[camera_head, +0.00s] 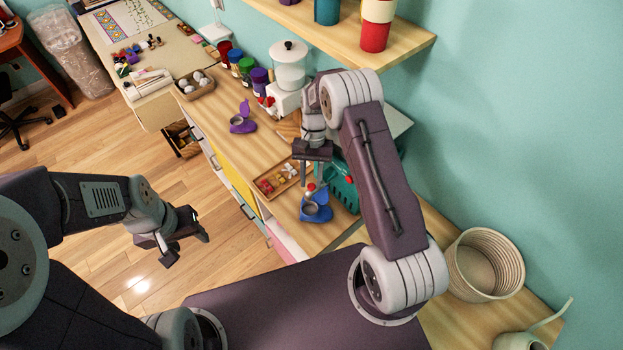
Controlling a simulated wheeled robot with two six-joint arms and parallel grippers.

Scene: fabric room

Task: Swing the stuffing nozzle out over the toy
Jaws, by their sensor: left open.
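I cannot pick out the stuffing nozzle or the toy for certain. A white machine with a clear lidded jar (290,68) stands against the wall on the wooden counter. A teal machine (342,186) with a red knob is partly hidden behind my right arm. A blue device (316,208) with a red ball at its top sits in front of it. My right gripper (311,176) points down just above and behind the blue device; its finger gap is unclear. My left gripper (182,242) is open and empty over the floor, away from the counter.
A shallow wooden tray of small red and yellow pieces (262,184) lies left of my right gripper. A purple device (243,122), paint jars (246,68) and a basket of white balls (206,86) stand farther back. A shelf (400,48) overhangs the counter. A coiled basket (486,262) stands right.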

